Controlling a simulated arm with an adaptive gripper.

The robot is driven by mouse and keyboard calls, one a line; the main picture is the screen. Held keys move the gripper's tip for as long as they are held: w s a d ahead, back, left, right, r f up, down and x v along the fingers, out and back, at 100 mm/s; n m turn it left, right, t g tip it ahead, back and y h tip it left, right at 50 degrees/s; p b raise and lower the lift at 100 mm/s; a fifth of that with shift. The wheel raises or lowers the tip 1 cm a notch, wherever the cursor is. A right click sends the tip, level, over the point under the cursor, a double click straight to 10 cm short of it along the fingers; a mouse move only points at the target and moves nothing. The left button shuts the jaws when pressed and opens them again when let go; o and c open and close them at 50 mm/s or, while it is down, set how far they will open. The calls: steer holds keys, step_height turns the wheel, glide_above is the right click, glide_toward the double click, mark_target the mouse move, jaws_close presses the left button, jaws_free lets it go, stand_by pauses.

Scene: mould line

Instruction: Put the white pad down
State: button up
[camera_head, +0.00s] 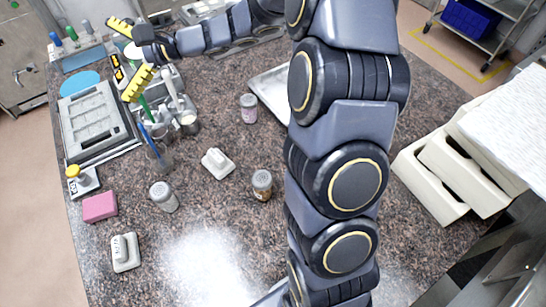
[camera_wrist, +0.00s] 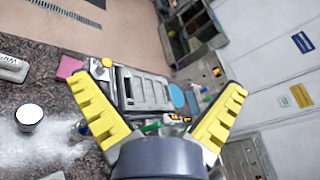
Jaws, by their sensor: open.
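My gripper (camera_head: 121,58) is at the upper left of the head view, above the counter, with its yellow fingers spread wide. In the wrist view my gripper (camera_wrist: 157,82) is open with nothing between its fingers. A small white piece with a raised top (camera_head: 218,162) lies on the middle of the counter, apart from the gripper. Another white piece with dark lettering (camera_head: 125,252) lies at the front left; it also shows at the left edge of the wrist view (camera_wrist: 12,68). I cannot tell which of these is the white pad.
A grey mould tray (camera_head: 92,118) lies at the left of the counter. A pink block (camera_head: 100,207), a shaker (camera_head: 164,196), a brown-labelled jar (camera_head: 262,184) and a clear cup with brushes (camera_head: 159,157) stand around. Cream bins (camera_head: 430,180) are at right.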

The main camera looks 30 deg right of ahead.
steer(key=s+a+f+n+g+h, duration=0.1)
steer(key=s+n+g+h, duration=0.15)
steer(key=s, duration=0.55)
steer(key=s+a+n+g+h, duration=0.1)
steer(key=s+a+n+g, duration=0.2)
steer(key=s, duration=0.4)
steer(key=s+f+n+g+h, duration=0.1)
steer(key=s+n+g+h, duration=0.15)
steer(key=s+n, duration=0.4)
steer(key=s+d+f+n+h, duration=0.2)
steer(key=s+d+h, duration=0.6)
steer(key=s+d, duration=0.5)
steer(key=shift+s+f+n+g+h, duration=0.3)
steer(key=shift+s+f+n, duration=0.15)
steer(key=shift+n, duration=0.25)
